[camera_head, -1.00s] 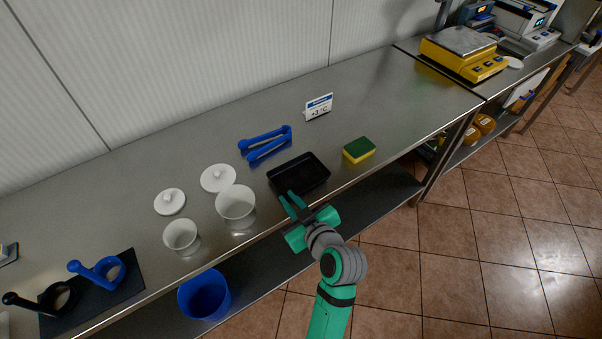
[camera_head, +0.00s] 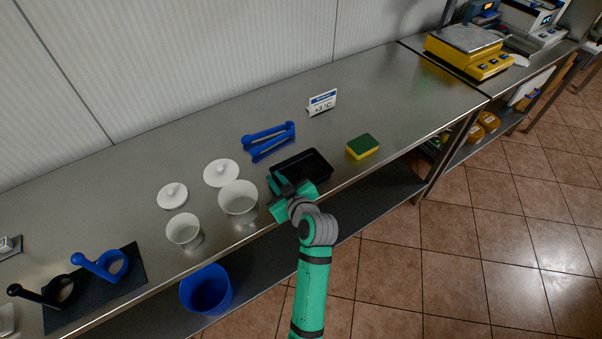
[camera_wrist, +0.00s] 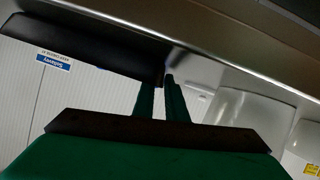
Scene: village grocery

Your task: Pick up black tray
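The black tray (camera_head: 312,167) is a shallow rectangular tray. It rests on the steel counter near its front edge, left of the sponge. My gripper (camera_head: 277,181) is at the tray's near left corner and overlaps it in the head view. In the wrist view the tray (camera_wrist: 85,42) is a dark slab at the upper left. There my two green fingers (camera_wrist: 163,82) stand close together, with tips at the tray's right end. I cannot tell whether they clamp the rim; the contact is partly hidden.
White bowls (camera_head: 238,197) and lids stand left of the tray. A temperature sign (camera_head: 322,102) stands farther back. A blue bucket (camera_head: 206,290) is below. The counter right of the sponge is clear.

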